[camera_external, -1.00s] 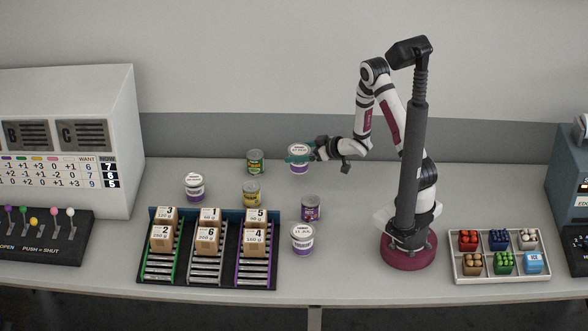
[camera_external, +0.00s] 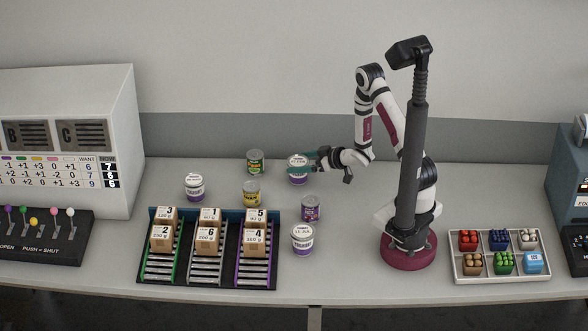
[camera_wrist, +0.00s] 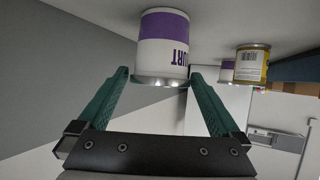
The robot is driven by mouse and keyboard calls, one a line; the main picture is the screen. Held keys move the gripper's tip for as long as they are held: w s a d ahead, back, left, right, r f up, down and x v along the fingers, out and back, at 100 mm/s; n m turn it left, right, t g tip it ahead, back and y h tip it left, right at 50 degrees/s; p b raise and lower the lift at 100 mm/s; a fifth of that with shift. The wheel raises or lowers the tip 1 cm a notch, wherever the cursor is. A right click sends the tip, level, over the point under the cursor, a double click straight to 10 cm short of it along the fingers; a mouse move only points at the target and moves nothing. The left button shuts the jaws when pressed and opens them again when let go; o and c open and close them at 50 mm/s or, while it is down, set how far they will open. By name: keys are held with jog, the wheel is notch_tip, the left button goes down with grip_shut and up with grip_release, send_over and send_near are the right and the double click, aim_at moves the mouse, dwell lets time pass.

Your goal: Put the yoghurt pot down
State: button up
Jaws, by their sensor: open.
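The yoghurt pot (camera_external: 298,174), white with a purple band and a pale printed lid, appears to stand upright on the table at the back, left of my arm. My gripper (camera_external: 305,165) reaches it from the right, low over the table. In the wrist view the pot (camera_wrist: 162,45) appears upside down, between and just beyond the green fingertips (camera_wrist: 159,74). The fingers are open, with a small gap showing on each side of the pot. Part of the pot is hidden by my gripper in the outside view.
Other yoghurt pots stand at left (camera_external: 194,187) and in front (camera_external: 302,239). A green can (camera_external: 255,162), a yellow can (camera_external: 251,194) and a purple can (camera_external: 310,208) stand nearby. A rack (camera_external: 209,282) holds boxes at front left. A divided tray (camera_external: 500,279) is at right.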

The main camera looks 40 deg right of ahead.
jog(key=v, duration=0.5)
jog(key=shift+s+d+r, duration=0.1)
jog(key=shift+s, duration=0.05)
jog(key=s+d+r+m+g+h, duration=0.4)
jog(key=s+r+m+g+h, duration=0.1)
jog(key=s+r+g, duration=0.25)
jog(key=s+a+r+m+g+y, duration=0.1)
jog(key=s+a+r+m+g, duration=0.1)
jog(key=s, duration=0.8)
jog(key=s+a+r+m+g+y, duration=0.1)
jog(key=s+a+r, duration=0.4)
jog(key=s, duration=0.5)
jog(key=shift+a+m+g+y, duration=0.4)
jog(key=shift+a+m+g, duration=0.2)
jog(key=shift+a+g, duration=0.35)
jog(key=shift+w+d, duration=0.1)
